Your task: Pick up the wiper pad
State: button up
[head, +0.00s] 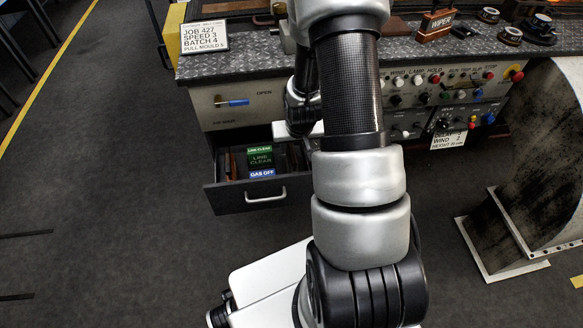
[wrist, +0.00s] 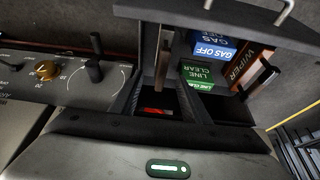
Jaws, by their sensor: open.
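A brown block labelled WIPER with a dark handle lies in the open drawer; in the wrist view the wiper pad (wrist: 246,66) is at the right. Another brown block labelled WIPER (head: 437,25) stands on the bench top at the back right in the head view. My gripper (wrist: 160,82) shows at the lower middle of the wrist view, its dark fingers apart with nothing held between them. It is over the drawer, left of the WIPER block there.
The open drawer (head: 227,202) also holds a green LINE CLEAR block (wrist: 197,77) and a blue GAS OFF block (wrist: 213,47). A narrow upright strip (wrist: 162,55) stands ahead of my fingers. A control panel (head: 440,85) is right of the drawer.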

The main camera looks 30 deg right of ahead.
jog(key=b+x, duration=0.2)
jog(key=x, duration=0.8)
jog(key=shift+w+a+b, duration=0.1)
jog(key=shift+b, duration=0.2)
grip_shut()
